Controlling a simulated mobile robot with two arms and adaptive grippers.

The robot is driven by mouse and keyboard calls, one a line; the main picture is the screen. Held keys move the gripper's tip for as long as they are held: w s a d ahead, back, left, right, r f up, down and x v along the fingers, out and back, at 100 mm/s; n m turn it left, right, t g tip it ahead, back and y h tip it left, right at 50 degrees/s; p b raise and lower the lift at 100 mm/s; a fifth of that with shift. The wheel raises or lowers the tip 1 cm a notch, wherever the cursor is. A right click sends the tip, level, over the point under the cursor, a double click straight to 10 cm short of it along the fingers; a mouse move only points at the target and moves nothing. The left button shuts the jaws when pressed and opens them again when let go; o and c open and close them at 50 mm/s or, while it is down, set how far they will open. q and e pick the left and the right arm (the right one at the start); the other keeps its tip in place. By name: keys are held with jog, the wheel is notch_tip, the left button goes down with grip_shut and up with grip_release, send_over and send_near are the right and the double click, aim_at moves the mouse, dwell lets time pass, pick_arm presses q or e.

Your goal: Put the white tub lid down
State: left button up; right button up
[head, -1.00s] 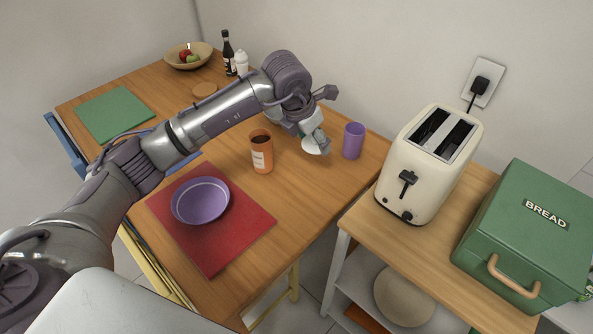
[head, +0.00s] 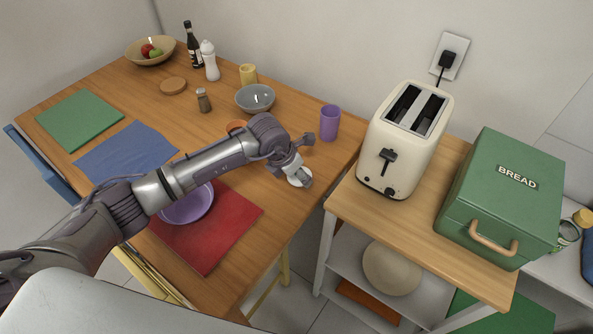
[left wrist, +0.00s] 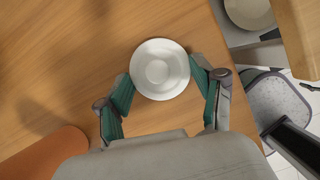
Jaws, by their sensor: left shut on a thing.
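The white tub lid (left wrist: 160,69) is a round white disc with a raised ring in its middle. My left gripper (left wrist: 162,80) is shut on the lid, with a green-padded finger at each side of it, in the left wrist view. In the head view, my left gripper (head: 300,172) is at the right end of the wooden table, and the lid (head: 297,181) shows partly below it. I cannot tell whether the lid touches the tabletop. My right gripper is not in view.
A purple cup (head: 330,122) stands behind the gripper. The orange container (head: 236,126) is mostly hidden behind my arm. A purple bowl (head: 190,208) sits on a red mat (head: 225,235). The table edge and a toaster (head: 405,140) are to the right.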

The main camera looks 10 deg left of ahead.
pick_arm(q)
jog(key=shift+f, duration=0.15)
jog(key=o, duration=0.7)
jog(key=shift+o, duration=0.5)
jog(key=shift+r, duration=0.3)
jog(key=shift+a+r, duration=0.1)
jog(key=shift+r, duration=0.2)
jog(key=b+v, duration=0.1)
jog(key=v, duration=1)
jog(key=shift+s, duration=0.2)
